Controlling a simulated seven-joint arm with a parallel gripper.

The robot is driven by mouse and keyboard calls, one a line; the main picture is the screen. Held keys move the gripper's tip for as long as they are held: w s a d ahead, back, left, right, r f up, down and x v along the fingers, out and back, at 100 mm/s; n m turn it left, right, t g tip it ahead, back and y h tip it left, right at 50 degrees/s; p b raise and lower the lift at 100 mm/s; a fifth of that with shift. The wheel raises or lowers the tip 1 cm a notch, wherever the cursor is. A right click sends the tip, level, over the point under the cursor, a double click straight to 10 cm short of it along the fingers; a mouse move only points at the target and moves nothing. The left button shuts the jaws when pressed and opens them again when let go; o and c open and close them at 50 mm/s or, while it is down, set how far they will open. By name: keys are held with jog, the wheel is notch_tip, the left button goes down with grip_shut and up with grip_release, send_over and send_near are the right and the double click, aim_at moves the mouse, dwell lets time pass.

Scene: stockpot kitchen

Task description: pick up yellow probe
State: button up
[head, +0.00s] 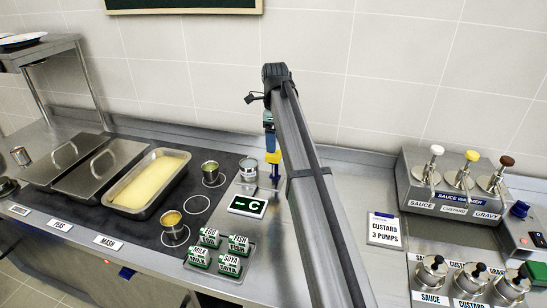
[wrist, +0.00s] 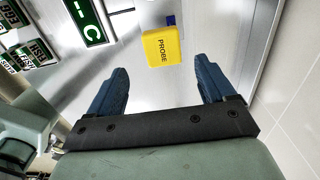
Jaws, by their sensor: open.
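The yellow probe (head: 273,157) stands at the back of the steel counter, behind the display reading "C" in the head view. In the wrist view the yellow block marked PROBE (wrist: 161,47) lies just beyond the fingertips, roughly centred between them, with a small blue part at its far side. My gripper (wrist: 164,80) is open and empty, its two blue fingers wide apart. In the head view my gripper (head: 269,127) is mostly hidden by my arm; a blue finger shows just above the probe. The exact gap between them cannot be told.
The display (head: 248,206) and a small steel pot (head: 248,170) stand close to the probe on its left. Allergen tags (head: 220,252) are in front. The tiled wall is close behind. A sauce warmer (head: 455,190) and a custard sign (head: 384,230) are at right.

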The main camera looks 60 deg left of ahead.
aim_at(274, 157)
jog(key=shift+a+f, duration=0.2)
jog(key=shift+f, duration=1.95)
jog(key=shift+a+f, duration=0.15)
jog(key=shift+f, duration=1.95)
jog(key=shift+c, duration=0.3)
jog(key=c, duration=1.3)
jog(key=shift+o, duration=0.2)
notch_tip(274, 157, up, 10)
jog(key=shift+r, duration=0.1)
jog(key=shift+s, duration=0.15)
